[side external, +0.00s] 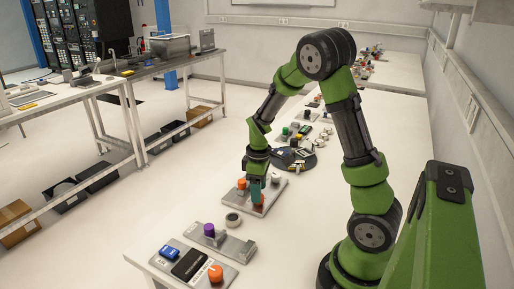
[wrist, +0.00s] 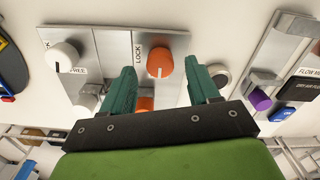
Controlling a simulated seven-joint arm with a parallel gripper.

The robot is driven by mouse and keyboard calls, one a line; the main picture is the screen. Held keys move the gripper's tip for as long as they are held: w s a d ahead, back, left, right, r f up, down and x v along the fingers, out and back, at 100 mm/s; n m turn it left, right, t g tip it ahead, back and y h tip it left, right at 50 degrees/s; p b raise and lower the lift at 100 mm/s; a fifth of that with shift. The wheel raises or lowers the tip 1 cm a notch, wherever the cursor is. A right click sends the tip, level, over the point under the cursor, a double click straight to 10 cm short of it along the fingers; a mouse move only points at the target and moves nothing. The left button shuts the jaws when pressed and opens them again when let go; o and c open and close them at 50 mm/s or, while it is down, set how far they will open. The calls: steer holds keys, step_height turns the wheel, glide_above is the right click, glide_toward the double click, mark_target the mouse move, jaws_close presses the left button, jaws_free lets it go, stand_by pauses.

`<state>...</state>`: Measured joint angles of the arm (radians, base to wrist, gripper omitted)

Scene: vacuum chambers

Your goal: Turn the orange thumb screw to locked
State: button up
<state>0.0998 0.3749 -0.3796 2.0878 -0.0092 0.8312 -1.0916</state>
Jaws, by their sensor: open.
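An orange knob (wrist: 159,61) with a white mark line stands on a grey metal plate (wrist: 112,50), just right of the word LOCK. A second orange piece (wrist: 144,103) lies lower between my fingers, partly hidden by the gripper body. I cannot tell for sure which is the thumb screw. My gripper (wrist: 164,76) is open, its two teal fingers on either side of the orange parts with visible gaps. In the side view my gripper (side external: 255,188) is low over the plate, with one orange knob (side external: 241,183) left of it and another (side external: 258,197) beside its fingers.
A white knob (wrist: 65,56) by the word FREE and another white part (wrist: 88,96) share the plate. A purple knob (side external: 209,229) and a panel with another orange knob (side external: 215,273) stand nearer the camera.

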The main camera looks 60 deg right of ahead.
steer(key=shift+f, duration=1.3)
steer(key=c, duration=1)
